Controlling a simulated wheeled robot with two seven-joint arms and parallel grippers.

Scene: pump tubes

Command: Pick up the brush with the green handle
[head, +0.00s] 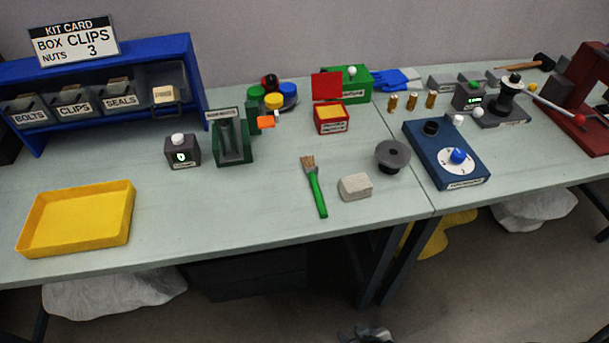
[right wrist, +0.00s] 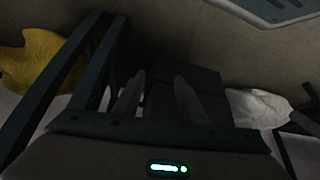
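The brush with the green handle (head: 316,192) lies on the front part of the grey-green table, its bristles pointing to the back and its handle end near the front edge. My right gripper (head: 370,334) just shows at the bottom edge of the head view, low in front of the table and well apart from the brush. In the right wrist view its two fingers (right wrist: 160,98) stand apart with nothing between them. The brush is not seen in the right wrist view. My left gripper is not in view.
A pale block (head: 355,187) lies close to the right of the brush, with a grey spool (head: 393,156) beyond it. A yellow tray (head: 77,219) is at the left and a blue dial box (head: 447,154) at the right. The table (head: 240,212) is bare left of the brush.

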